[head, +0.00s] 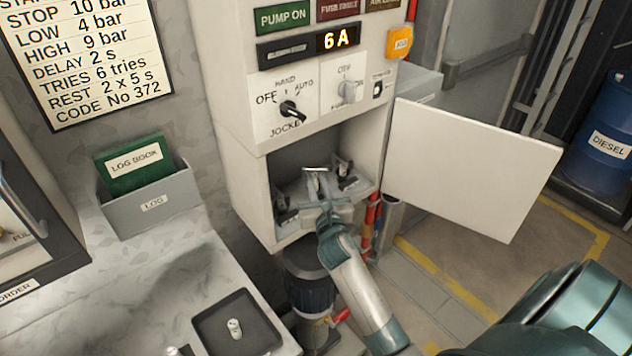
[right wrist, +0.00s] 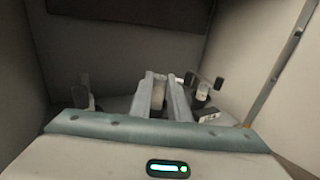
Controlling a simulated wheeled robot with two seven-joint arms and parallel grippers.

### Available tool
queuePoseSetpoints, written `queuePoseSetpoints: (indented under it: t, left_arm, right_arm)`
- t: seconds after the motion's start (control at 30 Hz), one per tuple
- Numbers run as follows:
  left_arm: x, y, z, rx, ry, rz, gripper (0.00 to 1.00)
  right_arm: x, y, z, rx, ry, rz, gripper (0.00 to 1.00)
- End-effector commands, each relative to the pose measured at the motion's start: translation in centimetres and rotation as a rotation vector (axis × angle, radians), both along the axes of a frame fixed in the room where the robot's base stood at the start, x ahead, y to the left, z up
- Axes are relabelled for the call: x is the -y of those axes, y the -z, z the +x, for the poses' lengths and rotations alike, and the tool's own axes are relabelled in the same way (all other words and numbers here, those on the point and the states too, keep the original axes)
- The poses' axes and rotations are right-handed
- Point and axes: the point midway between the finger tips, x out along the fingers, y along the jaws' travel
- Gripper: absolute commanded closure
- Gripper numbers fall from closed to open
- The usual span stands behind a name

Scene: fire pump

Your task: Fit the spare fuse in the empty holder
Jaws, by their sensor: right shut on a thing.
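My right gripper (head: 321,196) reaches into the open lower compartment of the white panel. In the right wrist view its two fingers (right wrist: 165,96) are shut on a pale piece, the fuse (right wrist: 158,93), mostly hidden between them. A fuse holder with dark clips (head: 283,206) stands left of the gripper, and it also shows in the right wrist view (right wrist: 82,97). Another holder (head: 345,173) with a pale fuse (right wrist: 203,92) stands to the right. The fingers hide the middle of the compartment, so I cannot tell whether the held fuse touches a holder. My left gripper is not in view.
The white panel door (head: 468,170) hangs open to the right. The compartment walls (right wrist: 240,45) are close on both sides. A black tray (head: 267,340) with a small pale cylinder (head: 235,328) lies on the grey worktop. A log box (head: 153,205) stands behind it.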

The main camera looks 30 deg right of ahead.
Motion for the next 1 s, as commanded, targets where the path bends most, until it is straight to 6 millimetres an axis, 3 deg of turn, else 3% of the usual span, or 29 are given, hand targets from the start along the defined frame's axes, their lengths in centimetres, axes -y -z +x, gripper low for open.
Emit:
queuePoseSetpoints:
  t: [0.1, 0.13, 0.2, 0.83, 1.0]
  left_arm:
    - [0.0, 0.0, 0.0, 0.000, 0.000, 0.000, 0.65]
    - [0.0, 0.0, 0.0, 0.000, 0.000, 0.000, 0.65]
    - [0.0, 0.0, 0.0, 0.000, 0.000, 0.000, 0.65]
    - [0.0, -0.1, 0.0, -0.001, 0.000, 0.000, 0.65]
    - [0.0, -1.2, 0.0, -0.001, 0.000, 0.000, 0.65]
  right_arm:
    - [0.0, 0.0, 0.0, 0.000, 0.000, 0.000, 1.00]
    - [0.0, 0.0, 0.0, 0.000, 0.000, 0.000, 0.77]
    - [0.0, 0.0, 0.0, 0.000, 0.000, 0.000, 0.62]
    - [0.0, -0.1, 0.0, 0.000, 0.000, 0.000, 0.62]
    - [0.0, -1.2, 0.0, 0.000, 0.000, 0.000, 0.62]
